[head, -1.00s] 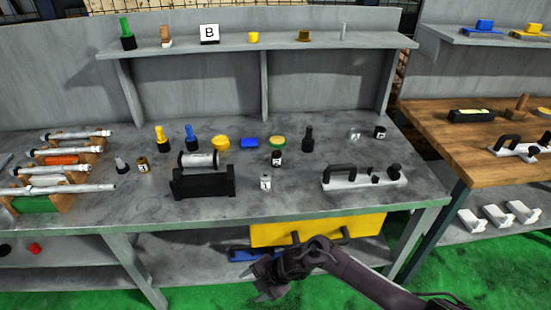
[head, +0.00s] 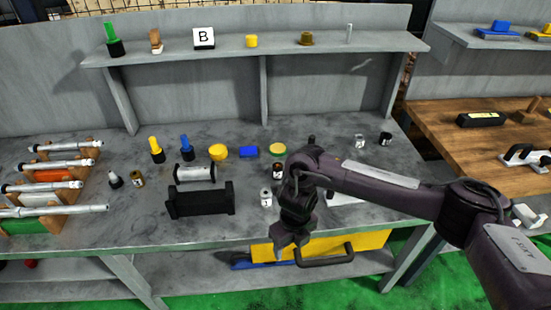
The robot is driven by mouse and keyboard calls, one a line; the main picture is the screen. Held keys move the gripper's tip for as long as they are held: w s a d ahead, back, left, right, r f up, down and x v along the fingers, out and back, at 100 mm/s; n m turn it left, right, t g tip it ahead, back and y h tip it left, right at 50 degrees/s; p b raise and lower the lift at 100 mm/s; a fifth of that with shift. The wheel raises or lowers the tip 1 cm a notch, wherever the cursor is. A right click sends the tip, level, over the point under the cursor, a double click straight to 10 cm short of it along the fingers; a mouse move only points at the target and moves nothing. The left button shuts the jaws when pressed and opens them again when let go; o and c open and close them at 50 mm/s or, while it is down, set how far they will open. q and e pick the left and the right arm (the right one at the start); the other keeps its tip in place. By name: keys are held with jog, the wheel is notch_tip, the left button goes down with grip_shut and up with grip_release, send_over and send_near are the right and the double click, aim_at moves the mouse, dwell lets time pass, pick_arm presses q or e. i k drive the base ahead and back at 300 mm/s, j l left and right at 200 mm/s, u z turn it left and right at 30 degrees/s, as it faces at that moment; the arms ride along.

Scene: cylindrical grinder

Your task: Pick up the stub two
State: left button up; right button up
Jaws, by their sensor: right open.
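Several small labelled cylinders that look like stubs stand on the grey bench. A brass one (head: 137,178) stands at the left, and a silver one (head: 359,141) and a dark one (head: 385,138) at the back right. The labels are too small to tell which is stub two. My right gripper (head: 290,242) is open and empty, pointing down by the bench's front edge. My left gripper is out of view.
A black V-shaped stand (head: 201,200) is left of my right gripper, with a grey roller (head: 195,173) behind it. A rack of rods (head: 50,200) is at far left. My right forearm covers most of a white handled part.

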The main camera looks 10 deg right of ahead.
aim_at(277, 167)
jog(key=i, duration=1.15)
